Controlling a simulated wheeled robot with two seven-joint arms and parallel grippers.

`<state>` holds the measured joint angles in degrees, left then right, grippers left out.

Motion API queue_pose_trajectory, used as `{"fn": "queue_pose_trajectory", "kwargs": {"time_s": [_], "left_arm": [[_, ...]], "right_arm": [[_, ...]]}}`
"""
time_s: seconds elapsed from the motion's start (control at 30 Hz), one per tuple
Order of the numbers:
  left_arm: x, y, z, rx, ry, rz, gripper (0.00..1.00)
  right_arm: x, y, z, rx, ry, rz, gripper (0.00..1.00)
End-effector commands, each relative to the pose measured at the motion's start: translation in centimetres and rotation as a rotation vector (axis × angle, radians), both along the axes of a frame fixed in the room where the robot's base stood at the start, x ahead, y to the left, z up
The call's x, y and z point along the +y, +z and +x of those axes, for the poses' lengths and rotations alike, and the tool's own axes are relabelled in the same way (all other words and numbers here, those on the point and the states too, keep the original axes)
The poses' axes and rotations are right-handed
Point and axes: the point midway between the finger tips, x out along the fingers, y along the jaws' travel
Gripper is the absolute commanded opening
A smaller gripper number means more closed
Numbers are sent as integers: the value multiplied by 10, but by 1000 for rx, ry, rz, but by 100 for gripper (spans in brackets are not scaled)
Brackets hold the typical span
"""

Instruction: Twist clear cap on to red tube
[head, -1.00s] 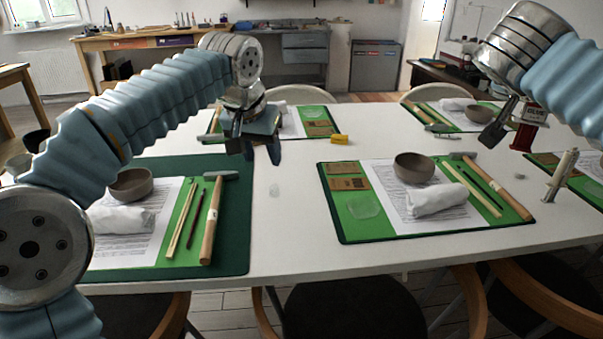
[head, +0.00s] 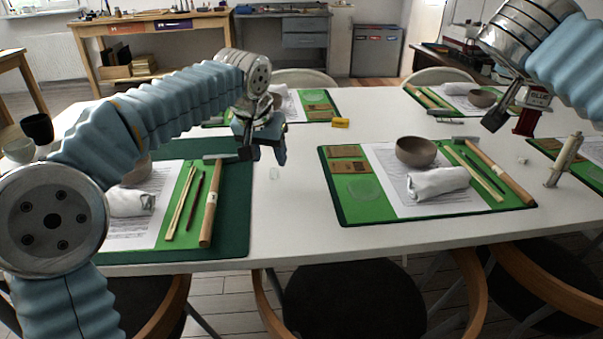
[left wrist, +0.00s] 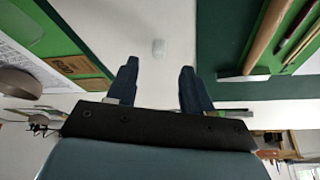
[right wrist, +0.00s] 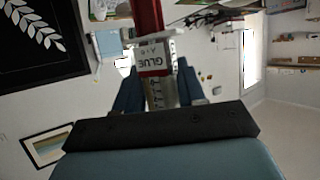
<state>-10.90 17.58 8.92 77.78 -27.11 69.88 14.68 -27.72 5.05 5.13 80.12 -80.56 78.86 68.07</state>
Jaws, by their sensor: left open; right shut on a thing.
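A small clear cap (head: 274,174) lies on the white table between the two near mats; it also shows in the left wrist view (left wrist: 158,47), ahead of my fingers. My left gripper (head: 262,150) is open and empty, above the table beyond the cap in the head view. Its two fingers (left wrist: 157,85) stand apart, with the cap between their lines but clear of them. My right gripper (right wrist: 158,85) is shut on the red tube (right wrist: 149,20), which has a white GLUE label. The tube (head: 529,118) is held above the table at the right; the fingers partly hide it.
Green mats (head: 335,205) carry bowls (head: 416,152), white cloths (head: 438,184), sticks and wooden-handled tools. A yellow block (head: 340,122) lies farther back. A white upright syringe-like thing (head: 565,158) and a small white piece (head: 522,160) are at the right. The table around the cap is clear.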

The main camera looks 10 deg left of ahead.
Motion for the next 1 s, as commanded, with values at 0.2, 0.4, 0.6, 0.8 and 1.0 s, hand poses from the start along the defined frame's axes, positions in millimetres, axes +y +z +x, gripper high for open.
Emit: {"fn": "queue_pose_trajectory", "kwargs": {"time_s": [0.2,0.4,0.6,0.8,1.0], "left_arm": [[0,0,0,0,0,0,51],[-1,-22,8,5,0,1,51],[-3,-45,18,3,-1,2,51],[-3,-48,20,0,0,0,51],[-3,-48,20,0,0,0,51]], "right_arm": [[0,0,0,0,0,0,9],[0,-1,0,0,0,0,9],[0,-1,0,0,0,0,9],[0,-1,0,0,0,0,9],[0,-1,0,0,0,0,9]]}}
